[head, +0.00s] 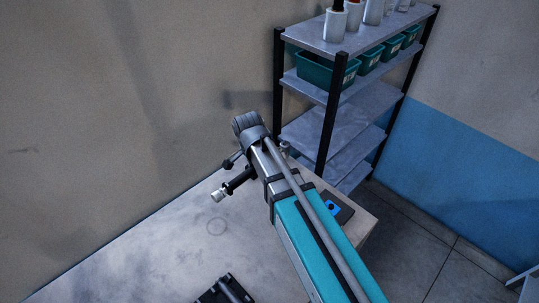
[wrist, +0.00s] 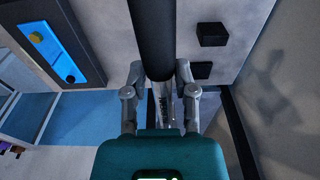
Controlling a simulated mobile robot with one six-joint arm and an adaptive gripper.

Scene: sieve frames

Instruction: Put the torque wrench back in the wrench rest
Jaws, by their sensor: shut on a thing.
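The torque wrench shows in the wrist view as a thick black handle (wrist: 152,38) running down from the top edge, with a silver shaft below it. My gripper (wrist: 160,92) is shut on the wrench, one finger on each side. Two black blocks, one larger (wrist: 212,34) and one smaller (wrist: 201,71), stand on the pale bench to the right of the wrench, apart from it. They may be the wrench rest; I cannot tell for sure. In the head view my arm hides most of the gripper area.
The grey bench (head: 130,250) is mostly bare. A dark device with a blue screen (head: 331,207) lies right of my arm; it shows in the wrist view too (wrist: 48,45). A black fixture (head: 225,290) sits at the front. A shelf rack (head: 330,125) stands behind.

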